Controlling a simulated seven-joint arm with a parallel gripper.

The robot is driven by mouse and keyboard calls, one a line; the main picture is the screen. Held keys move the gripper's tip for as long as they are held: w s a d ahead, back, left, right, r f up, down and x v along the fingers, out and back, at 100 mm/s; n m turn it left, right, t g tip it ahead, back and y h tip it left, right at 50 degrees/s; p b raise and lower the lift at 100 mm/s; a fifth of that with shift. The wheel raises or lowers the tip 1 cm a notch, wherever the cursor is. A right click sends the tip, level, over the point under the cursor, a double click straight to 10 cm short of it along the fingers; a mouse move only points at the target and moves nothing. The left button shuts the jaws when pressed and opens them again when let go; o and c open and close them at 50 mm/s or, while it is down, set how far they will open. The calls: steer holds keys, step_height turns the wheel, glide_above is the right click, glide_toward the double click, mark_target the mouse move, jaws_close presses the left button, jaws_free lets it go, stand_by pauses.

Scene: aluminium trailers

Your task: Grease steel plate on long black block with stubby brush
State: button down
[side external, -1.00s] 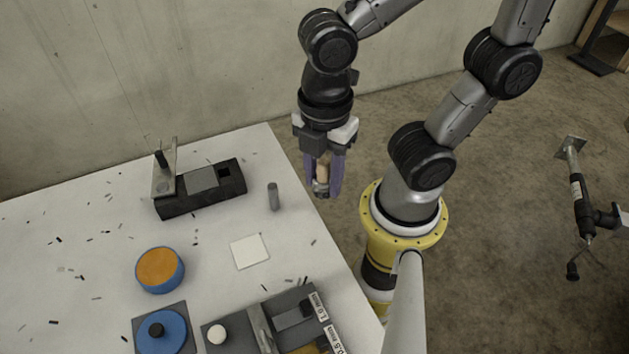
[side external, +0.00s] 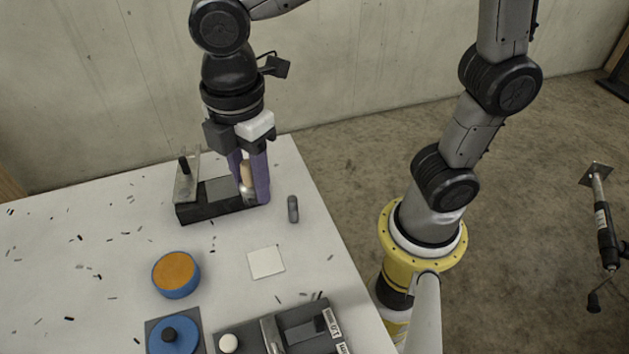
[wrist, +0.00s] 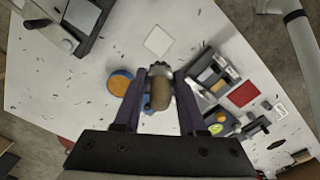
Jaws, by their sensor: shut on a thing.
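The long black block (side external: 195,213) lies at the back of the white table in the side view, with a grey steel plate (side external: 217,189) on its top. The block (wrist: 101,25) and plate (wrist: 82,14) also show at the top left of the wrist view. My gripper (side external: 252,190) points down and is shut on the stubby brush (side external: 246,172), which has a tan handle and a metal collar. The brush (wrist: 158,92) sits between the fingers in the wrist view. It appears over the block's right end, right of the plate; contact and bristles cannot be made out.
An upright metal bracket (side external: 187,172) with a black handle stands at the block's left end. A grey cylinder (side external: 293,209) stands right of the block. A white square (side external: 266,264), a blue tub with orange content (side external: 172,270), a blue lid (side external: 165,347) and a dark fixture (side external: 300,328) lie nearer.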

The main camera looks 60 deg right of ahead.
steer(key=w+a+f, duration=0.2)
steer(key=w+a, duration=0.5)
steer(key=w, duration=0.3)
glide_above(174, 270)
step_height(174, 270, down, 6)
steer(key=shift+f, duration=3.15)
steer(key=shift+f, duration=0.65)
step_height(174, 270, up, 7)
steer(key=shift+w+r, duration=0.1)
stand_by(0.3)
